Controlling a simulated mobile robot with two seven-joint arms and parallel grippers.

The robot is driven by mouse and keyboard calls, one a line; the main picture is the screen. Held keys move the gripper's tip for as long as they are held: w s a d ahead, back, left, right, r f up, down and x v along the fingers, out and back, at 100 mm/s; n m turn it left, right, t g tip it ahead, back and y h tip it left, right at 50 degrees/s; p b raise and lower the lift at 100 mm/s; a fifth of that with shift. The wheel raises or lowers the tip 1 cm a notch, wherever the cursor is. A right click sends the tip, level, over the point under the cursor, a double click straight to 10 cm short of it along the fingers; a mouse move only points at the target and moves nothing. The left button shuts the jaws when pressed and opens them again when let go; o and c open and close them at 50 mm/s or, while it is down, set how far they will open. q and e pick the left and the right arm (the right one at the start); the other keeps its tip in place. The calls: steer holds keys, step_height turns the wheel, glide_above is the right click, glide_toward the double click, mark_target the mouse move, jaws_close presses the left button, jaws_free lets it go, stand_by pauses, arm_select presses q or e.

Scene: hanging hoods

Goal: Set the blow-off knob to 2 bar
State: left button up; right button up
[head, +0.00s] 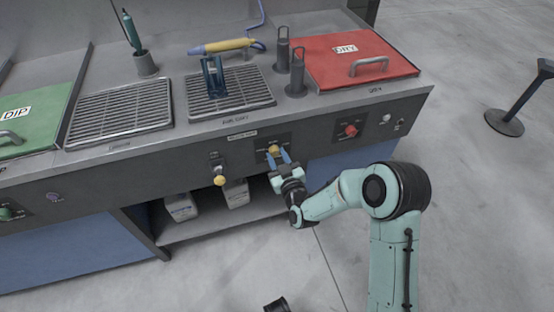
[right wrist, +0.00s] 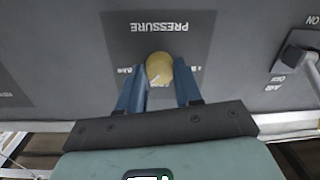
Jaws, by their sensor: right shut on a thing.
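The yellow round knob (head: 273,150) sits on a dark plate on the bench's front panel. It also shows in the right wrist view (right wrist: 159,67), where its plate reads PRESSURE upside down. A pale pointer line on the knob's face points to the lower left in that view; the scale figures around it are too small or covered to read surely. My right gripper (head: 280,156) is at the panel, with its blue fingers (right wrist: 160,88) on both sides of the knob, shut on it. My left gripper is not in view.
An air switch (right wrist: 298,52) is beside the plate in the wrist view. A red knob (head: 351,130) is further right. Bottles (head: 181,207) stand on the shelf below.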

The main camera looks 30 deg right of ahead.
steer(key=shift+n, duration=0.5)
steer(key=n+b, duration=0.1)
steer(key=n, duration=0.4)
steer(key=shift+n, duration=0.3)
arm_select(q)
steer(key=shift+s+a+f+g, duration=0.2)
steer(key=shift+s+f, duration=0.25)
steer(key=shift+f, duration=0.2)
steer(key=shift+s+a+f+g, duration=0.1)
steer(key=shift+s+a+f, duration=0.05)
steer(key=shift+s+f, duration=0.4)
arm_select(e)
steer(key=shift+n+h, duration=0.3)
steer(key=shift+n, duration=0.5)
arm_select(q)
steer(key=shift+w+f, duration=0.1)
arm_select(e)
steer(key=o, duration=1)
steer(key=shift+o, duration=0.2)
